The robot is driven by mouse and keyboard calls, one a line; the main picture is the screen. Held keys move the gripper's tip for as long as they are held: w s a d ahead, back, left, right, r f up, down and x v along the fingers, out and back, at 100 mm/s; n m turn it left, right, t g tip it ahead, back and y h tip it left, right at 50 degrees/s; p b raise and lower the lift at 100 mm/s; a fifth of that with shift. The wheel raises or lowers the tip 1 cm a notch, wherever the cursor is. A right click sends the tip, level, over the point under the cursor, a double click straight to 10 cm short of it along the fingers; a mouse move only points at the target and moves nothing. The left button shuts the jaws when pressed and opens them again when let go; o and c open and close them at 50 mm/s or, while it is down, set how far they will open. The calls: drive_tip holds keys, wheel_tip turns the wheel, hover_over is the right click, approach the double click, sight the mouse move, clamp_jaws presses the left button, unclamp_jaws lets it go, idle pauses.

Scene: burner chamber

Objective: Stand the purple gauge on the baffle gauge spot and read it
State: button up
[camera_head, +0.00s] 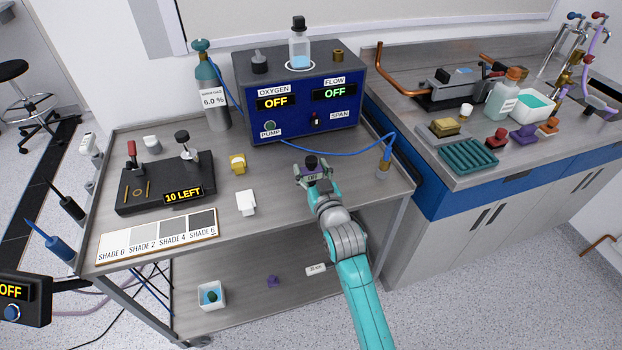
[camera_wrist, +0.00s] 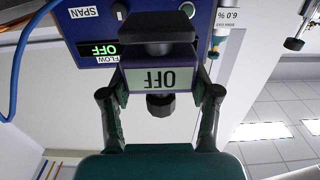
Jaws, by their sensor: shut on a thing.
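The purple gauge (camera_head: 313,172) has a black knob on top and a small grey display reading OFF. My gripper (camera_head: 316,183) is shut on it over the right part of the grey cart top, in front of the blue analyser. In the wrist view, which is upside down, the gauge (camera_wrist: 160,78) sits between both fingers of my gripper (camera_wrist: 158,90), its display facing the camera. I cannot tell whether its base touches the cart top. I cannot make out the baffle gauge spot.
The blue analyser (camera_head: 306,120) reads OFF on both displays. A blue hose (camera_head: 350,138) runs behind the gauge to a brass fitting (camera_head: 384,168).

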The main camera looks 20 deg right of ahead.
sight(313, 183)
drive_tip(key=shift+f, duration=1.75)
drive_tip(key=shift+f, duration=0.15)
drive_tip(key=o, duration=1.4)
drive_tip(key=shift+o, duration=0.2)
drive_tip(key=s, duration=1.2)
